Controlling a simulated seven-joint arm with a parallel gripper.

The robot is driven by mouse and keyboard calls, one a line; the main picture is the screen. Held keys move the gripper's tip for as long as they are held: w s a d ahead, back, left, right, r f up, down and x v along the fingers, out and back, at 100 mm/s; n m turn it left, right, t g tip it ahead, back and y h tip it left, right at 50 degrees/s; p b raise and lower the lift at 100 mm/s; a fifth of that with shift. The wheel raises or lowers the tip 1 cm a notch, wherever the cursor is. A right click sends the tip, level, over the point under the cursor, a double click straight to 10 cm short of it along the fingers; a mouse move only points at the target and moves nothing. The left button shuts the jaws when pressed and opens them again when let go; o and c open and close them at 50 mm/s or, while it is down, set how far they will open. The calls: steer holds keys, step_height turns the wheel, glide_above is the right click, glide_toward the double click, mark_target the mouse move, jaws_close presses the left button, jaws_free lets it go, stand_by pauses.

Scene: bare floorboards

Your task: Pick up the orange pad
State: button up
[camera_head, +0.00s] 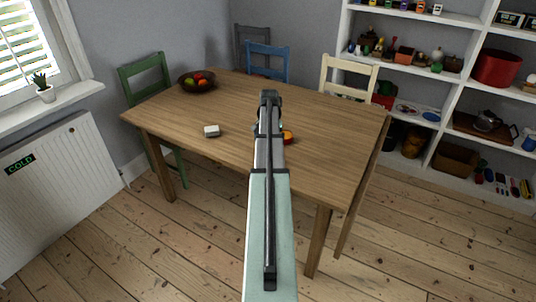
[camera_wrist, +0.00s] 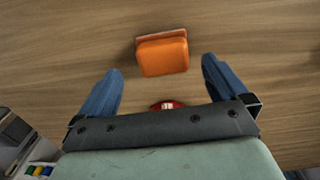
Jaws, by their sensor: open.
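The orange pad (camera_wrist: 163,56) lies on the wooden table, ahead of my gripper (camera_wrist: 162,82) in the wrist view and roughly centred between the two blue fingers. It is a small block with a paler strip along its far edge. In the head view the orange pad (camera_head: 288,137) shows just right of my arm, partly hidden by it. My gripper is open and nothing is between its fingertips. A red round thing (camera_wrist: 167,105) shows between the finger bases in the wrist view, partly hidden by the gripper.
The table (camera_head: 220,160) also holds a small white block (camera_head: 211,131) to the left and a bowl of fruit (camera_head: 197,82) at the back left. Chairs stand around its far side. White shelves (camera_head: 460,90) stand at the right. The table's right part is clear.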

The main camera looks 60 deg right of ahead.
steer(key=f, duration=0.5)
steer(key=shift+w+d, duration=0.25)
steer(key=shift+r, duration=0.1)
steer(key=c, duration=1.1)
